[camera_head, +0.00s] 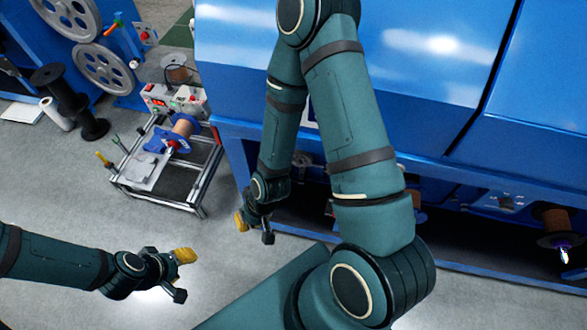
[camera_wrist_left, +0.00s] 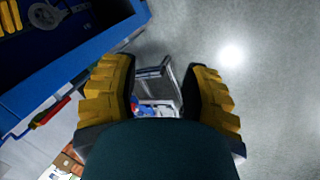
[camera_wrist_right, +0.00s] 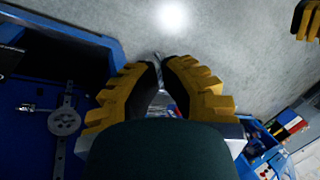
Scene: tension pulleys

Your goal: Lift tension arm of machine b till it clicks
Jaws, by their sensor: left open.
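No machine letter is readable, so I cannot tell which machine is b. A blue machine (camera_head: 226,50) fills the upper right of the head view. In the right wrist view, a grey slotted arm with a round pulley (camera_wrist_right: 64,122) sits on a blue panel, left of my right gripper (camera_wrist_right: 160,62) and apart from it. The right fingertips are close together with a narrow gap, nothing visibly held. In the head view the right gripper (camera_head: 253,230) hangs by the machine's lower left edge. My left gripper (camera_head: 181,275) is open and empty above the floor; its fingers (camera_wrist_left: 163,68) are apart.
Grey floor (camera_head: 60,190) is open at lower left.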

